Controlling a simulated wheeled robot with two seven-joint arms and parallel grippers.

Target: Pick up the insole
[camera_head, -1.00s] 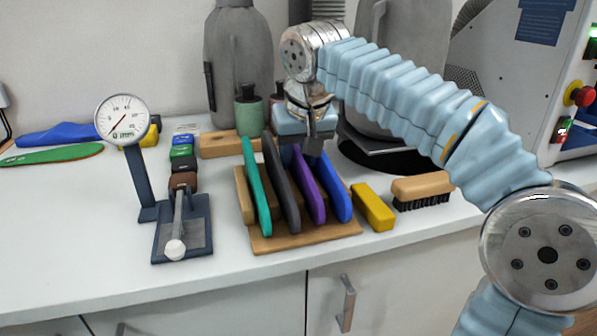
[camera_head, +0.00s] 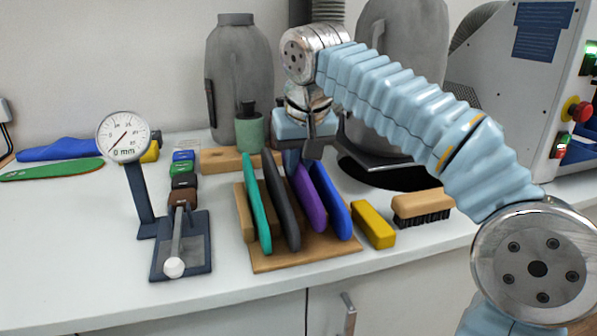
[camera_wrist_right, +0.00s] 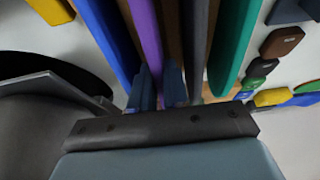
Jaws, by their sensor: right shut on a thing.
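Several insoles stand on edge in a wooden rack (camera_head: 262,262): a teal insole (camera_head: 257,205), a dark grey insole (camera_head: 281,200), a purple insole (camera_head: 310,200) and a blue insole (camera_head: 332,202). My right gripper (camera_head: 293,160) points down at the far end of the rack. In the right wrist view its fingers (camera_wrist_right: 160,88) are on either side of the purple insole (camera_wrist_right: 148,35), shut on it. The blue insole and the dark grey insole are close beside the fingers. The purple insole still stands in the rack. My left gripper is not in view.
A dial gauge (camera_head: 124,137) on a dark stand is left of the rack. A yellow block (camera_head: 373,224) and a wooden brush (camera_head: 422,204) lie to the right. A green bottle (camera_head: 250,132) and grey machines stand behind. The front left counter is clear.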

